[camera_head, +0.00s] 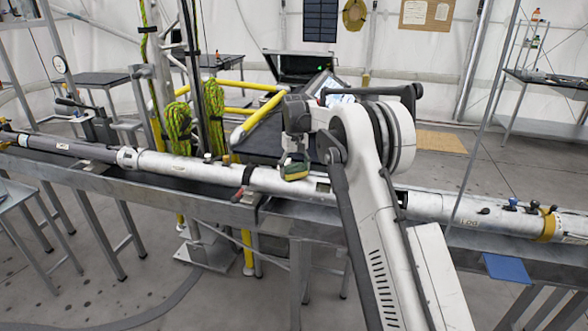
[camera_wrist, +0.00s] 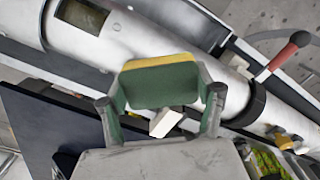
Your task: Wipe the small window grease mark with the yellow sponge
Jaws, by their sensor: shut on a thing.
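The sponge (camera_head: 295,171) is yellow with a green side and hangs low beside the white tube (camera_head: 250,178) in the head view. In the wrist view the sponge (camera_wrist: 158,84) sits between the two fingers of my gripper (camera_wrist: 161,98), which is shut on it. My gripper (camera_head: 297,152) points down at the tube in the head view. A small dark window (camera_wrist: 82,14) is set in the tube at the upper left of the wrist view, apart from the sponge. A dark window patch (camera_head: 323,187) shows just right of the sponge in the head view. I cannot make out the grease mark.
The tube lies along a long grey metal bench (camera_head: 110,182). A red-handled lever (camera_wrist: 290,50) stands by the tube in the wrist view. Yellow rails (camera_head: 260,112) and coiled green rope (camera_head: 178,125) stand behind the bench. A blue plate (camera_head: 507,268) is at the right.

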